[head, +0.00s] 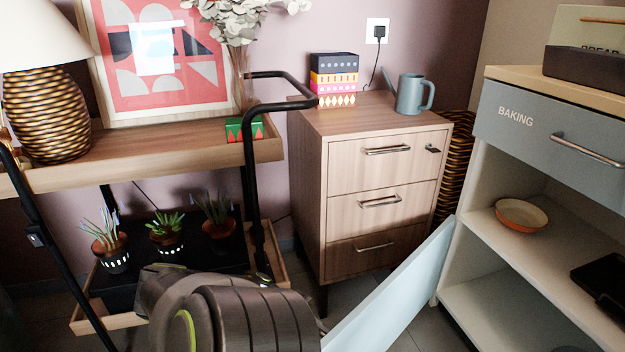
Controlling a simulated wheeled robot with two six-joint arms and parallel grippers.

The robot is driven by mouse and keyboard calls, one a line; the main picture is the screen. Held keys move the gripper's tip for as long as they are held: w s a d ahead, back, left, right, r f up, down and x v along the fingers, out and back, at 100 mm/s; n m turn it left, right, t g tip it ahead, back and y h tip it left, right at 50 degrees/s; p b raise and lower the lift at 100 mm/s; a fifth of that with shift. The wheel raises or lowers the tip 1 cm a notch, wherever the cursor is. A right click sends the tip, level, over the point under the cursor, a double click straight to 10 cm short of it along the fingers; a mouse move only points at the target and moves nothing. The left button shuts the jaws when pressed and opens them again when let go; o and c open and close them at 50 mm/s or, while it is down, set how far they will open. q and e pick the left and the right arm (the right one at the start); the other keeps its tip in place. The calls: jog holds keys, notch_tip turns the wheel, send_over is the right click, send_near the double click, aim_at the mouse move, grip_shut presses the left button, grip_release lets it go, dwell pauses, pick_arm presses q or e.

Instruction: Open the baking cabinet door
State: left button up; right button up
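The baking cabinet (472,192) stands at the right, with a grey drawer front (535,120) marked "BAKING" and a metal bar handle (588,150). Below the drawer, its shelves are exposed. A pale blue-grey door panel (395,292) stands swung out from the cabinet's left side, reaching toward the bottom of the view. Its lower end is cut off by the picture edge and partly hidden by a dark, rounded arm link of mine at the bottom centre. Neither gripper's fingers show, so I cannot see whether either touches the door.
An orange bowl (521,215) and a black item (602,287) sit inside the cabinet. A bread box (588,55) stands on top. A wooden drawer unit (340,200) stands behind the door. A cart (180,157) with a lamp and potted plants is at the left.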

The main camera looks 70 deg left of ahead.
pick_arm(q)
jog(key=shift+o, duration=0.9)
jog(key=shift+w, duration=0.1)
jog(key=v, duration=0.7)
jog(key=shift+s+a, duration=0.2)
